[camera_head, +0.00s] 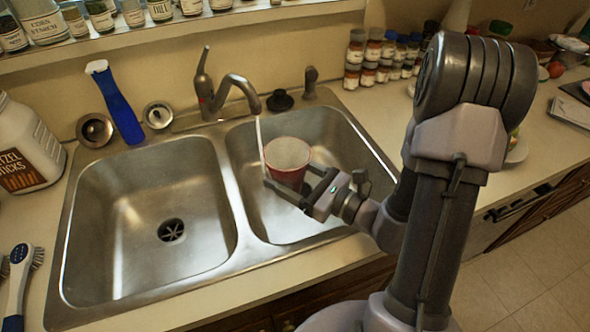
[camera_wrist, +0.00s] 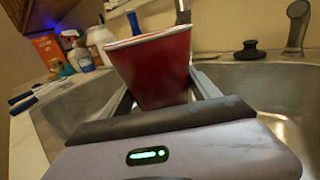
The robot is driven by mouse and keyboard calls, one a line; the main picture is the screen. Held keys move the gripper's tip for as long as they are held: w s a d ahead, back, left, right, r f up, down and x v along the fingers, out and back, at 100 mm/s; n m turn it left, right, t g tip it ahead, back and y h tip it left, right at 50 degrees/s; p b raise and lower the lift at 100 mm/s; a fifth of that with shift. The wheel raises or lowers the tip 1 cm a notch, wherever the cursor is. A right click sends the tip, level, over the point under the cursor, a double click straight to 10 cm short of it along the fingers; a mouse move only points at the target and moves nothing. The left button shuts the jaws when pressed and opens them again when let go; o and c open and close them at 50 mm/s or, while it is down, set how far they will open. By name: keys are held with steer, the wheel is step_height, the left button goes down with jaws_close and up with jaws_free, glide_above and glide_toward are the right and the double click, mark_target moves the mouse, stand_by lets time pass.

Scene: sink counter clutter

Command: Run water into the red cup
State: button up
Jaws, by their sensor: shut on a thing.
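The red cup (camera_head: 287,173), with a pale inside, is upright over the right sink basin (camera_head: 330,135). My gripper (camera_head: 290,179) is shut on it, with one finger on either side. In the wrist view the red cup (camera_wrist: 155,70) stands between the two fingers, slightly tilted in the picture. The faucet (camera_head: 238,88) is running. Its thin water stream (camera_head: 261,140) falls at the cup's left edge and shows down to near the left finger, so it seems to pass along the outside of the cup. The water level inside the cup cannot be told.
The left basin (camera_head: 150,225) is empty, with a dark drain. Spice jars (camera_head: 375,60) stand at the back right. A white pretzel jar (camera_head: 25,145) stands at the left.

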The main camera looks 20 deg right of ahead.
steer(key=w+a+f+p, duration=0.1)
steer(key=w+f, duration=0.3)
steer(key=w, duration=1.1)
steer(key=shift+w+a, duration=0.3)
steer(key=shift+a, duration=0.3)
stand_by(5.9)
